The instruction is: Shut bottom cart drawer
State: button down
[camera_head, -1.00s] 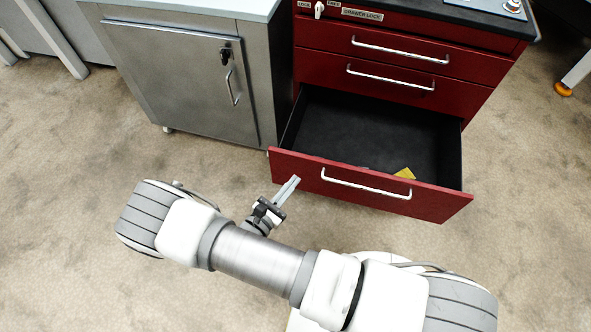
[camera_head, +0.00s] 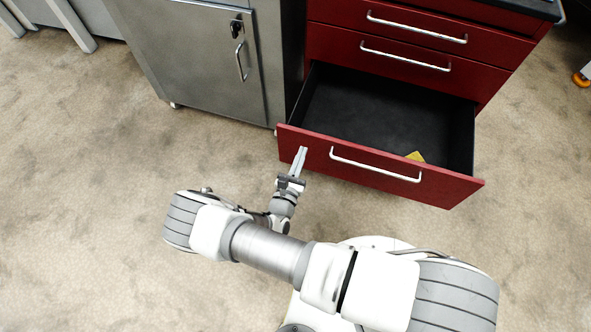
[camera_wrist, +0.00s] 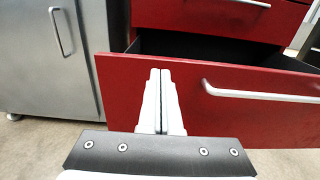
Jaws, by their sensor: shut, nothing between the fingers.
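The bottom drawer (camera_head: 300,138) of the red cart is pulled far out, and its black inside is in view. A small yellow item (camera_head: 415,156) lies in it near the front. The drawer's silver bar handle (camera_head: 375,165) runs across its red front. My gripper (camera_head: 302,150) is shut and empty, with its tips at the left part of the drawer front, left of the handle. In the wrist view the closed fingers (camera_wrist: 160,72) point at the red front (camera_wrist: 125,85), with the handle (camera_wrist: 260,95) to their right. I cannot tell whether the tips touch it.
Two upper red drawers (camera_head: 400,60) are shut. A grey metal cabinet (camera_head: 190,60) with a closed door stands left of the cart. The carpet floor (camera_head: 80,200) at the left is clear. An orange-footed leg (camera_head: 581,79) shows at the far right.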

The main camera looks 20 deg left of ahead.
aim_at(308, 136)
jog(key=shift+w, duration=2.15)
jog(key=shift+w+b, duration=0.1)
jog(key=shift+b, duration=0.25)
